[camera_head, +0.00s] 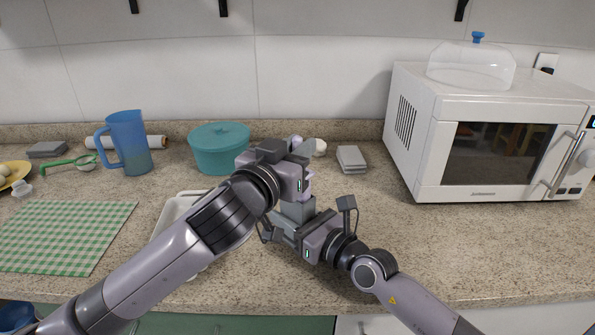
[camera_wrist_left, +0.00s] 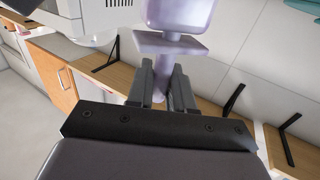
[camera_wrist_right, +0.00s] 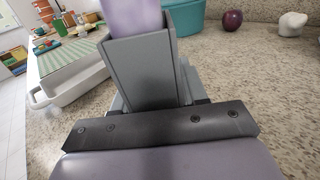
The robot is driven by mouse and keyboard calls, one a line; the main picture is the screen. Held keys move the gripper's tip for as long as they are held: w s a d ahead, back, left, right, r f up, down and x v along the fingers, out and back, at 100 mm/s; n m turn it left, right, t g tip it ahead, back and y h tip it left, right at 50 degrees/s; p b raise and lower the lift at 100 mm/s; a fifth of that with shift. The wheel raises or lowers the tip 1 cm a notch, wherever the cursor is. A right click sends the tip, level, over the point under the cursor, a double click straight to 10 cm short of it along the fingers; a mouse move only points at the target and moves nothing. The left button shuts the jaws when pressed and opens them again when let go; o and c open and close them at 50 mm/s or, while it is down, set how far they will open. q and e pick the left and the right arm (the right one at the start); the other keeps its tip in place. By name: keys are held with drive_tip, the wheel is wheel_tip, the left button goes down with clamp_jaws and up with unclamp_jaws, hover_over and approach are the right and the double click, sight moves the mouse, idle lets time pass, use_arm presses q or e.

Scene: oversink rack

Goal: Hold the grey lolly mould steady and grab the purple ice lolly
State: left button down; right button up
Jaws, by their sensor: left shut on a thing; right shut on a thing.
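The grey lolly mould (camera_head: 298,208) is a narrow open-topped box in front of the teal pot. It also shows close up in the right wrist view (camera_wrist_right: 143,70). My right gripper (camera_head: 290,228) is shut on the mould from the front right. The pale purple ice lolly (camera_wrist_right: 133,18) has its body at the mould's mouth; how deep it sits inside is hidden. In the left wrist view the lolly (camera_wrist_left: 180,14) shows its flat guard and its stick. My left gripper (camera_wrist_left: 163,78), above the mould, is shut on that stick.
A teal lidded pot (camera_head: 219,155) stands behind. A white tray (camera_head: 168,222) lies left of the mould, partly under my left arm. A white microwave (camera_head: 425,150) stands at right. A blue jug (camera_head: 130,145) and green checked cloth (camera_head: 65,237) are at left. The counter at front right is clear.

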use_arm(q)
wheel_tip(320, 180, up, 14)
drive_tip(key=shift+f, duration=0.2)
use_arm(e)
drive_tip(key=o, duration=1.2)
drive_tip(key=shift+s+d, duration=0.1)
